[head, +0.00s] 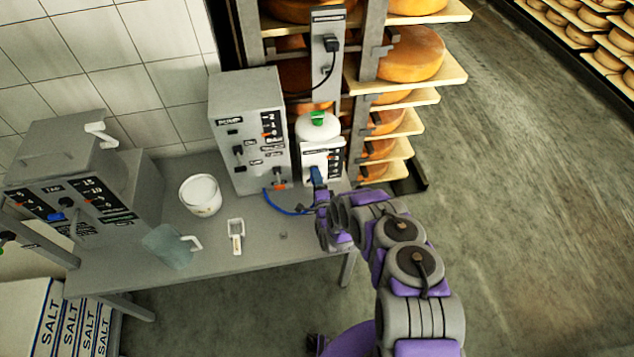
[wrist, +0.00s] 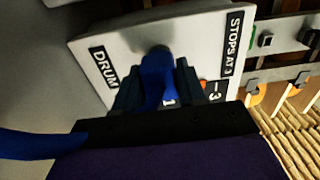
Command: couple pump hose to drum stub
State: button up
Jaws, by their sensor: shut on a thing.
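The drum (head: 319,129) is a white container with a green cap, standing at the right end of the table beside the grey pump box (head: 247,125). Its front plate reads "DRUM" and "STOPS AT 3" in the wrist view (wrist: 207,45). The blue pump hose (head: 285,208) runs from the pump's base to my gripper (head: 318,180). In the wrist view my gripper (wrist: 157,92) is shut on the blue hose end (wrist: 155,85), which is right in front of the plate. The stub is hidden behind the hose end, so I cannot tell whether they are joined.
The grey table (head: 215,255) holds a white bucket (head: 200,194), a clear jug (head: 170,246), a small white-handled tool (head: 236,235) and a grey machine (head: 80,190). Cheese racks (head: 408,85) stand close behind the drum. The floor at right is open.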

jog(key=shift+w+a, duration=0.1)
jog(key=shift+w, duration=0.2)
jog(key=o, duration=1.2)
jog(key=shift+o, duration=0.2)
jog(key=shift+s, duration=0.1)
